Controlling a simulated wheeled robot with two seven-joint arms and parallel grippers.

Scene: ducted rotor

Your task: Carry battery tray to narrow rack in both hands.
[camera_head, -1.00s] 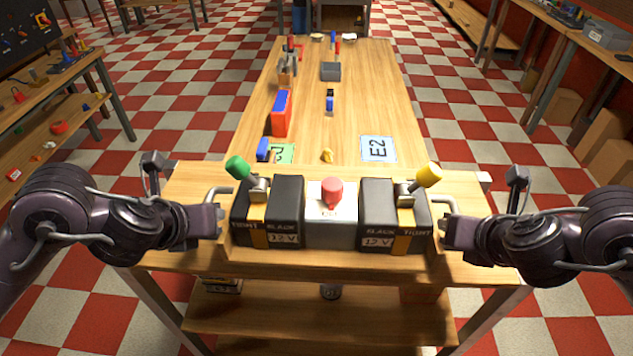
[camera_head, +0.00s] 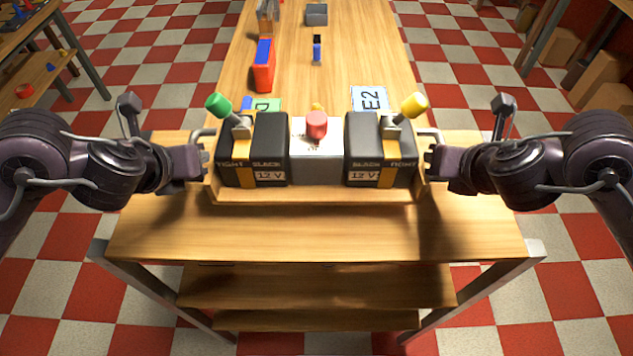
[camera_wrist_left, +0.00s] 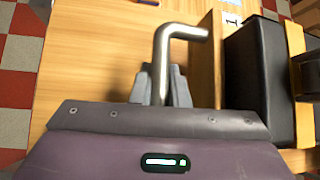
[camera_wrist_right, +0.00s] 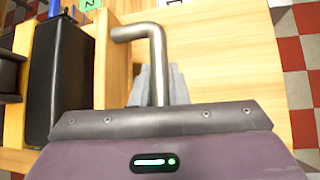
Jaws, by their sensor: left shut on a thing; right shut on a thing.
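The battery tray (camera_head: 315,196) is wooden, with a bent metal handle at each end. It carries two black 12 V batteries (camera_head: 268,140) (camera_head: 362,140), a grey box (camera_head: 317,165) with a red knob, and a green and a yellow lever. It looks level above the wooden bench, with shadow on the top beside it. My left gripper (camera_head: 202,165) is shut on the left handle (camera_wrist_left: 161,55). My right gripper (camera_head: 432,160) is shut on the right handle (camera_wrist_right: 156,55). I cannot tell which furniture is the narrow rack.
The wooden bench (camera_head: 320,235) in front has lower shelves (camera_head: 320,285) and metal legs. A long table (camera_head: 370,60) stretches away behind, with a red and blue block (camera_head: 263,68), a blue E2 card (camera_head: 370,98) and a green card (camera_head: 267,104).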

